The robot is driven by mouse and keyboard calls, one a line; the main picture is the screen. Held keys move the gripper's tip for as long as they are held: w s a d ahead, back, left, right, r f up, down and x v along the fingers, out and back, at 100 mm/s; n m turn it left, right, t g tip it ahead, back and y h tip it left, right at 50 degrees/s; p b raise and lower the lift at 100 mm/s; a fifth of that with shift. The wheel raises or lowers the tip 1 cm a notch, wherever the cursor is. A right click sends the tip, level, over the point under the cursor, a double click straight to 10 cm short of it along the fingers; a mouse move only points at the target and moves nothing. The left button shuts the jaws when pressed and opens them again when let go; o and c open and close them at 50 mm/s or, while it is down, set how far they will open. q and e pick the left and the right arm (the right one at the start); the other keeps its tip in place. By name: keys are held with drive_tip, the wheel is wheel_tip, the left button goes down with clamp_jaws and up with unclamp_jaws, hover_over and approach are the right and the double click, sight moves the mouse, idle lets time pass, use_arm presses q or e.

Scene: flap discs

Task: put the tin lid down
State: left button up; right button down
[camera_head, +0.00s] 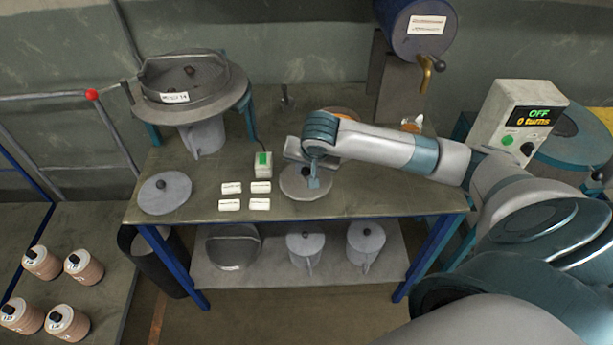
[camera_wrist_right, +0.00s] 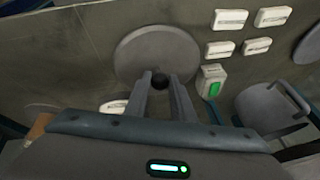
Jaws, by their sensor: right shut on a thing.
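A round grey tin lid (camera_head: 306,184) with a dark knob is on or just above the workbench, right of the white labels. My right gripper (camera_head: 312,166) comes in from the right and points down over it. In the right wrist view the lid (camera_wrist_right: 165,52) lies beyond the fingertips, and the right gripper (camera_wrist_right: 160,86) is shut on its black knob. I cannot tell whether the lid's underside touches the bench. A similar grey lid (camera_head: 165,192) lies at the bench's left end. My left gripper is not in view.
Several white labels (camera_head: 231,188) and a green-switched box (camera_head: 263,164) are left of the held lid. A control box (camera_head: 515,120) reads OFF at right.

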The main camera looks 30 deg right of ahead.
sight(306, 179)
wheel_tip(306, 179, down, 2)
drive_tip(key=shift+f+p, duration=0.1)
drive_tip(key=shift+p, duration=0.25)
drive_tip(key=shift+f, duration=0.5)
drive_tip(key=shift+f, duration=0.1)
drive_tip(key=c, duration=1.5)
unclamp_jaws()
drive_tip(key=b+v, duration=0.1)
drive_tip(key=v, duration=1.1)
drive_tip(key=shift+b, duration=0.4)
